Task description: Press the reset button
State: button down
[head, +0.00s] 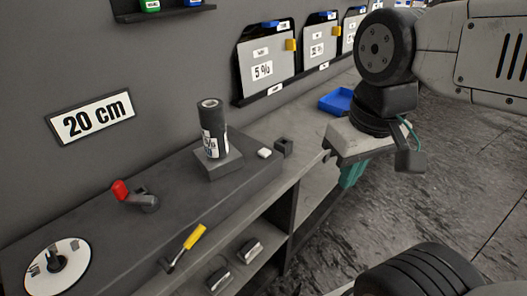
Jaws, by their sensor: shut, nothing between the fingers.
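No part in the head view carries a readable reset label, so I cannot tell for sure which one is the reset button. A small white raised piece (265,153) lies on the dark bench top, right of the black roll. A small dark block (284,147) sits just right of it at the bench edge. A red-tipped lever or knob (121,190) stands further left on the bench. My gripper (350,178), with teal fingers, points down at the right, apart from these pieces and beyond the bench's front edge. It is shut and empty; its fingertips are partly hidden.
A black roll (212,130) stands on a dark block. A yellow-handled tool (194,237) lies at the bench's front edge. A white disc (45,272) is at the left. A blue tray (337,101) sits further back. Tint panels (264,65) line the wall.

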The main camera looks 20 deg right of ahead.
aim_at(265, 153)
jog(key=z, duration=2.05)
jog(key=k, duration=0.5)
jog(key=u, duration=0.55)
